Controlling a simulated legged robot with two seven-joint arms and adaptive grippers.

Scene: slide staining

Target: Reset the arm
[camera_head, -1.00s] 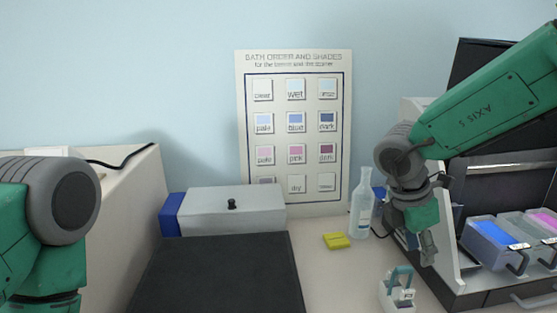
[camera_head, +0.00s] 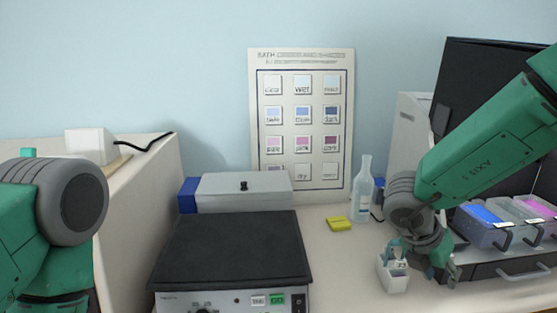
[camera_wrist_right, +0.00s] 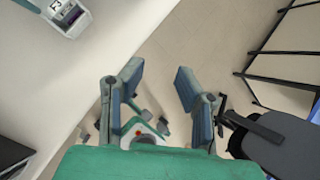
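My right arm (camera_head: 480,150) reaches in from the right. Its gripper (camera_head: 450,272) hangs low in the head view, beside the small white holder (camera_head: 393,278). In the right wrist view the two fingers of this gripper (camera_wrist_right: 158,84) stand apart with nothing between them, with pale floor beyond. The white holder also shows in the right wrist view (camera_wrist_right: 68,14), at the upper left and apart from the fingers. My left arm (camera_head: 65,205) shows at the left edge of the head view; its gripper is out of frame.
A black-topped device (camera_head: 232,245) stands at centre. A grey box (camera_head: 243,190) with a blue end is behind it. A clear bottle (camera_head: 363,190) and yellow block (camera_head: 339,224) stand to the right. Several coloured baths (camera_head: 484,228) sit right, behind my right gripper.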

